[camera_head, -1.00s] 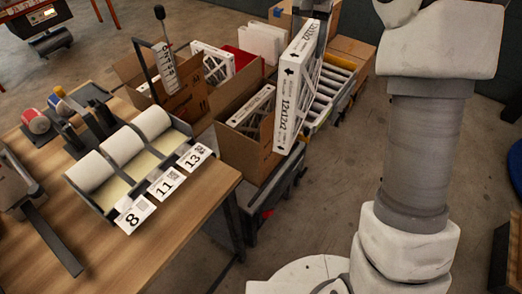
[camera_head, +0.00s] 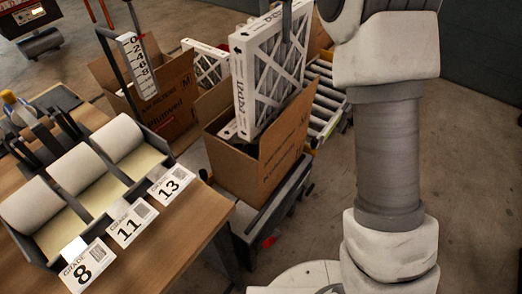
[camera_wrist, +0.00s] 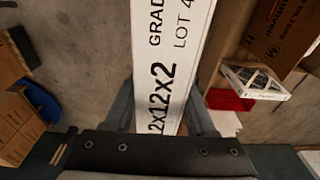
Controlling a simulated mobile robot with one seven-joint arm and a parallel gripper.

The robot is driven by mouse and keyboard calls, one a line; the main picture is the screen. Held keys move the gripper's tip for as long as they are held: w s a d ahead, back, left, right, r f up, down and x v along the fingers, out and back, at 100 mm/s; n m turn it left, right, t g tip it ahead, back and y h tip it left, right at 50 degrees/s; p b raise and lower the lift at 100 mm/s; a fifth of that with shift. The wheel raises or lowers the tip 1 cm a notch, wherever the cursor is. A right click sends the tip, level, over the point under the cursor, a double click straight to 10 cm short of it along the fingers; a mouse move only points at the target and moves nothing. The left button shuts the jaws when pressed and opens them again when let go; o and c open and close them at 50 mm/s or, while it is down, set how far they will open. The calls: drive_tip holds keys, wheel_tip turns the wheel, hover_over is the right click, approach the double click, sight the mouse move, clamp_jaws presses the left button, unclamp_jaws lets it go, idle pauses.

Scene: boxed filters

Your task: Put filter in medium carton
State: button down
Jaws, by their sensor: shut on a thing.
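My gripper (camera_wrist: 162,112) is shut on a white-framed pleated filter (camera_head: 268,75) and holds it upright. The filter's printed edge (camera_wrist: 172,45) runs between the fingers in the wrist view. In the head view the filter stands over the near open carton (camera_head: 226,168). Its lower edge overlaps the carton's opening, and the right wall hides part of it; I cannot tell how deep it is. Another filter (camera_head: 229,130) lies inside this carton, mostly hidden.
A roller conveyor (camera_head: 328,98) runs behind the near carton. The wooden table (camera_head: 205,222) at left carries several white rolls (camera_head: 77,167) and cards marked 8, 11 and 13. A red item (camera_wrist: 230,100) shows in the wrist view. Bare floor lies at right.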

wheel_tip(320, 180, down, 28)
drive_tip(key=b, duration=0.5)
drive_tip(key=shift+f, duration=0.2)
drive_tip(key=shift+f+b, duration=0.4)
drive_tip(key=shift+f, duration=0.15)
drive_tip(key=shift+c, duration=1.1)
unclamp_jaws()
drive_tip(key=shift+r, duration=0.1)
